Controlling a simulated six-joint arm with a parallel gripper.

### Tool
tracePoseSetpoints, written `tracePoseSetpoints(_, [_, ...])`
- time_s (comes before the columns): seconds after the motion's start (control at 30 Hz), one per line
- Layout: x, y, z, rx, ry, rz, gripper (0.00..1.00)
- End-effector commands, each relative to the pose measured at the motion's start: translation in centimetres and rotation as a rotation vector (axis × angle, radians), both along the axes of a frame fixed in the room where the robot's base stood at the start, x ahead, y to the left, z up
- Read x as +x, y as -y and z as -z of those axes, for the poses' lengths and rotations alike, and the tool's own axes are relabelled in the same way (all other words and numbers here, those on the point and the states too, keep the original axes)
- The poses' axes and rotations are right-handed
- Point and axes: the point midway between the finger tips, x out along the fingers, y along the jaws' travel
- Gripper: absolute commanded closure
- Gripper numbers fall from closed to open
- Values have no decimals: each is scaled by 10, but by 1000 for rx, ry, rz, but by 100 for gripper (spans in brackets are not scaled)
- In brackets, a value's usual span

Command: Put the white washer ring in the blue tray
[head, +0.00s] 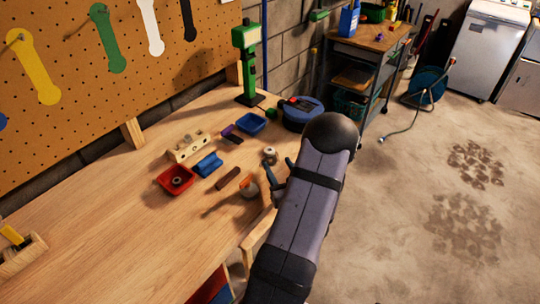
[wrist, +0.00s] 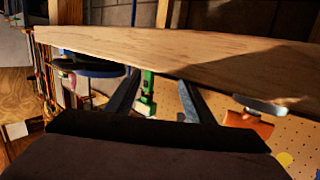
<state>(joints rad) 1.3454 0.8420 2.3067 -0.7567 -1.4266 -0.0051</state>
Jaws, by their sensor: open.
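A small pale round piece (head: 270,153), possibly the white washer ring, is on the workbench just beyond my gripper in the head view; its hole is not clear. A greyish ring (head: 177,181) lies in the red tray (head: 163,184). The blue tray (head: 251,122) is farther back near the green press and looks empty. My gripper (head: 267,174) is open above the bench's right side, with nothing visible between its fingers. In the wrist view its dark fingers (wrist: 158,80) stand apart. I cannot make out the washer ring or blue tray there.
A blue block (head: 208,164), brown bar (head: 228,178), orange-topped piece (head: 249,187) and holed wooden block (head: 188,145) are near my gripper. The green press (head: 247,65) and round blue case (head: 302,110) stand behind. The bench's left front (head: 120,240) is clear.

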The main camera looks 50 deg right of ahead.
Motion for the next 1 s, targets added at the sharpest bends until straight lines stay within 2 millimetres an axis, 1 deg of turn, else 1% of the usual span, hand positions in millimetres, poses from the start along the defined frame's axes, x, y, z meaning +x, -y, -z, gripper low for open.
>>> tracePoseSetpoints(0.03, [-1,2,6,-4,2,2,52])
tracePoseSetpoints(0.07, [-1,3,7,-4,1,2,52])
tracePoseSetpoints(0.4, [-2,5,0,1,0,1,52])
tracePoseSetpoints(0.67, [13,15,2,2,-1,0,52])
tracePoseSetpoints(0.87, [17,17,3,1,-1,0,52])
tracePoseSetpoints(1.0, [28,22,3,1,-1,-1,52])
